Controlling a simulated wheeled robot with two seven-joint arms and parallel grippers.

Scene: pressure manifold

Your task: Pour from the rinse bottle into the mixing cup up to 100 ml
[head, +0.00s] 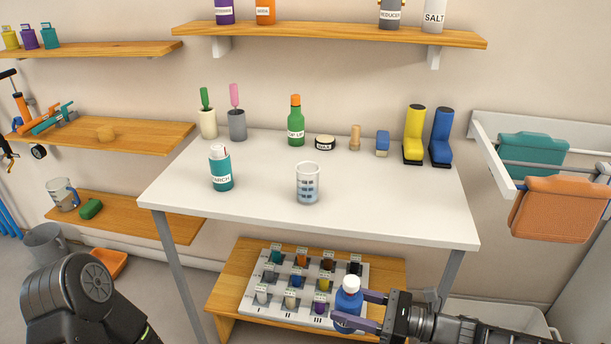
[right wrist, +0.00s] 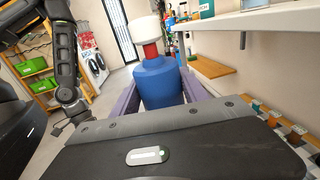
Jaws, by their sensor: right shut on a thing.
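A blue bottle (head: 348,303) with a white cap is held upright in my right gripper (head: 365,309), below and in front of the white table. I take it for the rinse bottle, but I cannot read a label. It also shows in the right wrist view (right wrist: 158,84), with a red neck under the cap and the gripper's purple fingers on both sides. The clear mixing cup (head: 308,184) with blue marks stands upright on the table near its front middle, apart from the bottle. I cannot make out liquid in it.
The white table (head: 390,205) has free room right of the cup. A teal starch can (head: 220,170) stands left of the cup. A green bottle (head: 296,122), a tin and boots stand along the back.

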